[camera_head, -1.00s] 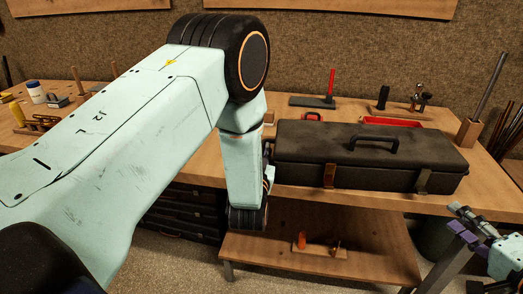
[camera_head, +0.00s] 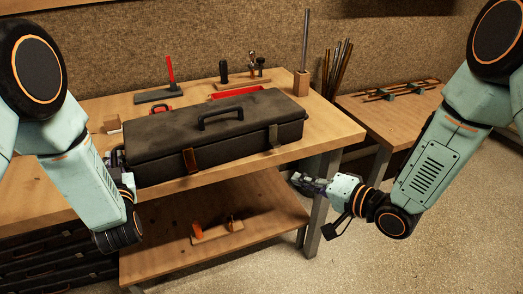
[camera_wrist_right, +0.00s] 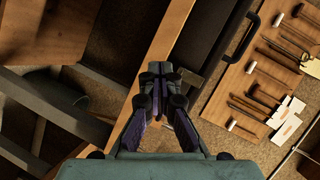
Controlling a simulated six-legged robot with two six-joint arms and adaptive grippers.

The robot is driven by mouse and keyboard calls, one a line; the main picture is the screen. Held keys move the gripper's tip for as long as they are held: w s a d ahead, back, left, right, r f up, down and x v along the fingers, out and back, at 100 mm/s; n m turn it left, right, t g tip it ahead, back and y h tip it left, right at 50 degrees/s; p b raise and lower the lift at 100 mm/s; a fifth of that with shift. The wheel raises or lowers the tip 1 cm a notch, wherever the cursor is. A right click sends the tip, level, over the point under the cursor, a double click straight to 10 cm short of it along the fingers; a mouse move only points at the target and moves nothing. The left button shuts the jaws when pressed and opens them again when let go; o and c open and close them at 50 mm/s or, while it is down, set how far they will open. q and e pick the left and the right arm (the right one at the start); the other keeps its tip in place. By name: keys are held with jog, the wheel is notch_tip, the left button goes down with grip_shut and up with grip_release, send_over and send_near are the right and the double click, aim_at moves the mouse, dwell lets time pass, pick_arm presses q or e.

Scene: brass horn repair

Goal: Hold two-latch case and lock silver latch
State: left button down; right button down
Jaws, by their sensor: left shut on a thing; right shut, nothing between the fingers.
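A dark two-latch case (camera_head: 225,129) with a top handle lies closed on the workbench in the head view. A brass-coloured latch (camera_head: 190,160) is on its front toward the left. The silver latch (camera_head: 273,137) is on its front toward the right. My left gripper (camera_head: 119,163) is at the case's left end and shut on it; its fingertips are partly hidden. My right gripper (camera_head: 297,181) is shut and empty, in front of the bench edge, below and right of the silver latch. In the right wrist view its fingers (camera_wrist_right: 160,72) are together.
Behind the case are a red-handled tool (camera_head: 170,72), a red tray (camera_head: 238,92) and a wooden block holding a rod (camera_head: 301,83). A lower shelf (camera_head: 215,229) sits beneath the bench. A side table (camera_head: 392,112) stands right, with open floor before it.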

jog(key=a+n, duration=0.1)
jog(key=n, duration=0.9)
jog(key=a+r+n+t+y, duration=0.1)
jog(key=n, duration=1)
jog(key=a+r+n+t+y, duration=0.1)
jog(key=n, duration=1)
jog(key=shift+s+r, duration=0.15)
jog(key=shift+s, duration=0.15)
